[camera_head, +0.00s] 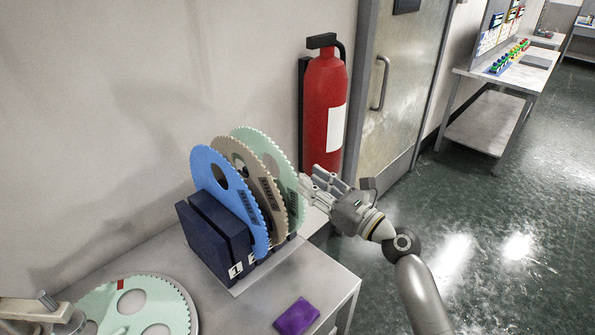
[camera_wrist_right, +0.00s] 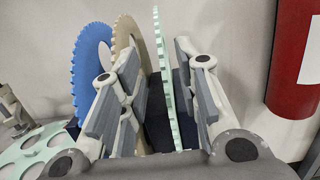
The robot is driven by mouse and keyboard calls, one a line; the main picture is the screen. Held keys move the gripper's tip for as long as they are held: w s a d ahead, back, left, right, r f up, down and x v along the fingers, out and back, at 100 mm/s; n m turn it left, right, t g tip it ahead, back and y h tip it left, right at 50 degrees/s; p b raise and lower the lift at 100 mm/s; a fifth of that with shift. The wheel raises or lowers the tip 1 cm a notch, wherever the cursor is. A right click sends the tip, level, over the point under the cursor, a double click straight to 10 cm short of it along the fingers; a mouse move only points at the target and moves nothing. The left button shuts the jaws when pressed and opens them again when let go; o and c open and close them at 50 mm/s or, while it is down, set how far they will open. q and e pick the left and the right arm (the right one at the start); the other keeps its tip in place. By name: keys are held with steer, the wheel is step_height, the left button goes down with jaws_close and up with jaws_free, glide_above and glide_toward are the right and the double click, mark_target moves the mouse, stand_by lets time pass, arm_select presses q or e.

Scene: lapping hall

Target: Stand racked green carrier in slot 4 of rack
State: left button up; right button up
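The dark blue rack (camera_head: 205,245) stands on the table, with a white label "1" at its near end. A blue toothed disc, a tan one and a pale green carrier (camera_head: 262,140) stand upright in it, green farthest back. I cannot tell the green carrier's slot number; its lower part is hidden. My right gripper (camera_head: 308,187) is at the green carrier's right edge. In the right wrist view, the green carrier (camera_wrist_right: 162,65) is edge-on between the open fingers (camera_wrist_right: 162,92), with gaps showing on both sides. My left gripper is not in view.
Another pale green carrier (camera_head: 158,300) with large holes and a red mark lies flat at lower left. A purple pad (camera_head: 297,316) lies near the table's front edge. The blue disc (camera_head: 215,170) and tan disc (camera_head: 236,155) stand close by. A red fire extinguisher (camera_head: 322,105) hangs behind.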

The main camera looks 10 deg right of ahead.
steer(key=shift+v, duration=1.4)
